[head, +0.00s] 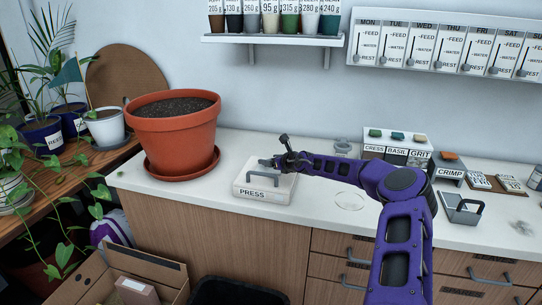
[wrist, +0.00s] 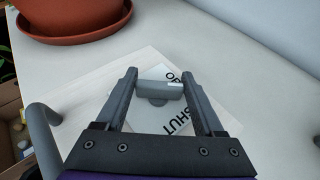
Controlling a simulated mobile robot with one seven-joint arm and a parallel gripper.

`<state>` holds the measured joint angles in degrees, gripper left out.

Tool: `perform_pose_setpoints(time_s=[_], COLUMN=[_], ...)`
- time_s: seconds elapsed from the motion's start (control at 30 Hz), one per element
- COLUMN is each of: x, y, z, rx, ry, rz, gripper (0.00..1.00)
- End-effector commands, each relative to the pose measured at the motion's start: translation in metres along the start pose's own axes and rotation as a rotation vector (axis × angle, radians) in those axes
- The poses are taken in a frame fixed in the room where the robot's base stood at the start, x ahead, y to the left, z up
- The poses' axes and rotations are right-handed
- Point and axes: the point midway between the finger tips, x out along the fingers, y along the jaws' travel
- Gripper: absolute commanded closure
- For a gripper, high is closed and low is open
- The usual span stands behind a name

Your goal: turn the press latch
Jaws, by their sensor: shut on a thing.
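The press (head: 250,195) is a flat white box marked PRESS with a grey bar handle (head: 263,178), on the counter just right of the big terracotta pot. My gripper (head: 277,162) is at the back of its top. In the wrist view my gripper (wrist: 159,82) is shut on the press latch (wrist: 152,89), a small grey bar between the two fingers. In the head view the latch is hidden by my gripper.
The terracotta pot (head: 172,126) in its saucer (head: 160,174) stands close left of the press. A clear round dish (head: 350,201) lies to the right, under my arm. Seed boxes (head: 397,148) and the CRIMP block (head: 448,170) stand farther right. A shelf (head: 270,40) hangs above.

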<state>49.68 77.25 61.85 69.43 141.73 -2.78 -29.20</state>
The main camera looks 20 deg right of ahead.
Motion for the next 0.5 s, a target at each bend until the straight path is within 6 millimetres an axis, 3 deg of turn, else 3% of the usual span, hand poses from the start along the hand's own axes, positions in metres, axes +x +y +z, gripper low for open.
perform_pose_setpoints(time_s=[0.5], x=[0.004], y=[0.015], z=[-0.012], rx=[0.06], ry=[0.023], rz=[-0.109], gripper=[0.86])
